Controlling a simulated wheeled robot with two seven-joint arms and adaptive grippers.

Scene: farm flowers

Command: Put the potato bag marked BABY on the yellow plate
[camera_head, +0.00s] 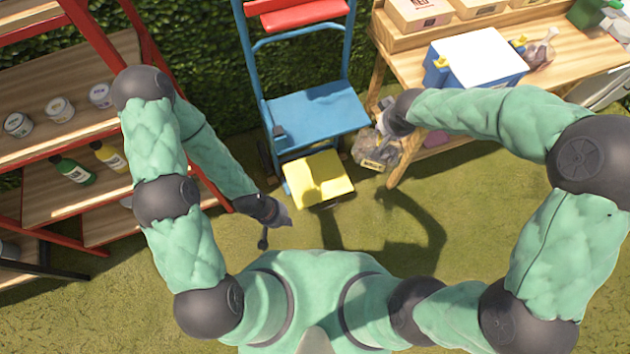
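The yellow plate (318,178) is the flat footplate at the bottom of a blue hand truck, and it is bare. A brownish potato bag (372,152) with a small label hangs just right of the plate, off the ground; I cannot read the label. My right gripper (384,120) is at the top of this bag and appears shut on it, its fingers partly hidden by the wrist and the bag. My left gripper (276,230) is empty, its fingers spread, low and left of the plate.
The blue hand truck (318,112) stands against the hedge. A wooden table (575,62) at right carries crates, a blue-and-white box (476,60) and another bag (540,50). Red-framed shelves (75,140) with jars and bottles stand at left. Grass in front is clear.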

